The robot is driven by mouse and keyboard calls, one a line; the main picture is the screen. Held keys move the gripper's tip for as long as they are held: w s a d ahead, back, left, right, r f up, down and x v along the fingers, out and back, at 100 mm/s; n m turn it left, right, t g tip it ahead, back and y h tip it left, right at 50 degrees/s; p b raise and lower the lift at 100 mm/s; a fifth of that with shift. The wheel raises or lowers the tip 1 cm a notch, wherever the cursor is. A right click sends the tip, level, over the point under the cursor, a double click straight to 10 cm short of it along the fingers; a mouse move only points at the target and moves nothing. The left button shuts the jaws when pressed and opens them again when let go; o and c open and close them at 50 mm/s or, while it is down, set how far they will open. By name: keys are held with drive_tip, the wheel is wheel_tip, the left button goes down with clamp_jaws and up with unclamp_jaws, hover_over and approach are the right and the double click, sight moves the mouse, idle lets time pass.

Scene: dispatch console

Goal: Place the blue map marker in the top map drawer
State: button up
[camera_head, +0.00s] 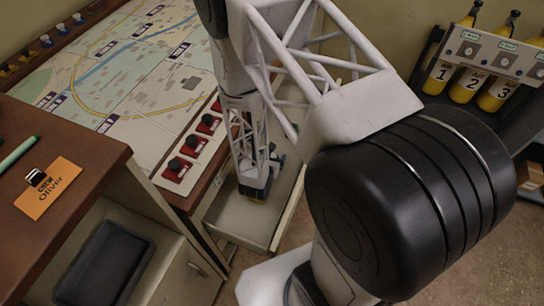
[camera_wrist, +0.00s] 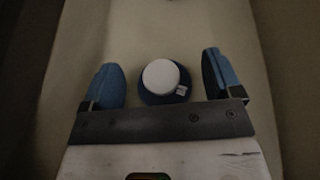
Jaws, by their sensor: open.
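The blue map marker (camera_wrist: 163,82), a dark blue round piece with a white top and a small label, stands upright on a plain pale floor in the wrist view. My gripper (camera_wrist: 160,66) is open, its two blue finger pads apart on either side of the marker with a gap at each side. In the head view my gripper (camera_head: 258,180) reaches down into the pulled-out map drawer (camera_head: 232,216) under the map table. The marker is hidden there behind my gripper.
The map table (camera_head: 140,60) carries red switch blocks (camera_head: 190,146) along its right edge, close to my arm. A brown desk (camera_head: 60,215) with an orange name tag (camera_head: 50,188) stands left. Numbered yellow cylinders (camera_head: 468,88) stand right.

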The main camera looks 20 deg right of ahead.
drive_tip(key=shift+v, duration=5.7)
drive_tip(key=shift+w, duration=0.1)
drive_tip(key=d+r+m+g+h, duration=0.1)
drive_tip(key=d+r+m+g, duration=0.2)
drive_tip(key=r+m, duration=0.35)
drive_tip(key=s+d+r+m+g+h, duration=0.1)
drive_tip(key=d+r+m+g, duration=0.15)
drive_tip(key=r, duration=0.65)
drive_tip(key=d+r+m+g+h, duration=0.1)
drive_tip(key=d+r+m+g, duration=0.15)
drive_tip(key=r+m, duration=0.45)
drive_tip(key=s+a+r+m+y, duration=0.3)
drive_tip(key=s+r+m+y, duration=0.3)
drive_tip(key=r, duration=0.6)
drive_tip(key=s+a+r+m+y, duration=0.4)
drive_tip(key=s+r+m+y, duration=0.1)
drive_tip(key=r, duration=0.7)
drive_tip(key=shift+s+a+r+m+y, duration=0.2)
drive_tip(key=shift+s+m+y, duration=0.2)
drive_tip(key=shift+s+m, duration=0.5)
drive_tip(key=shift+s, duration=0.15)
